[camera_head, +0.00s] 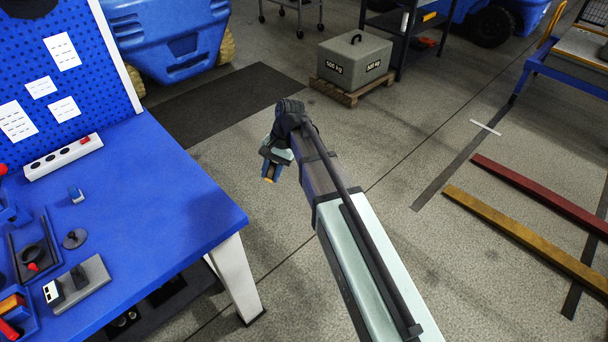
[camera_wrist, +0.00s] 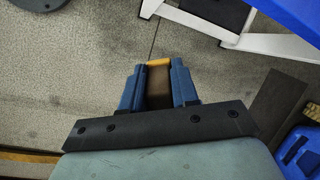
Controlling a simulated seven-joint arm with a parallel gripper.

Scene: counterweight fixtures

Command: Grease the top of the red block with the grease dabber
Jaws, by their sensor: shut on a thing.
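My gripper (camera_head: 269,172) is held out over the open floor, to the right of the blue table and well apart from it. In the wrist view my gripper (camera_wrist: 158,78) has its two blue fingers shut on a dark brown thing (camera_wrist: 158,92) with an orange-yellow end. This may be the grease dabber, but its full shape is hidden between the fingers. A red block-like thing (camera_head: 9,330) lies in a blue bin at the lower left of the head view, partly cut off by the picture edge. I cannot tell whether it is the task's red block.
The blue table (camera_head: 160,215) holds a grey plate (camera_head: 95,283) with a black part, a dark tray (camera_head: 57,240), a small disc (camera_head: 75,238) and a white strip (camera_head: 62,156) below a pegboard. A grey weight (camera_head: 353,62) stands on a pallet.

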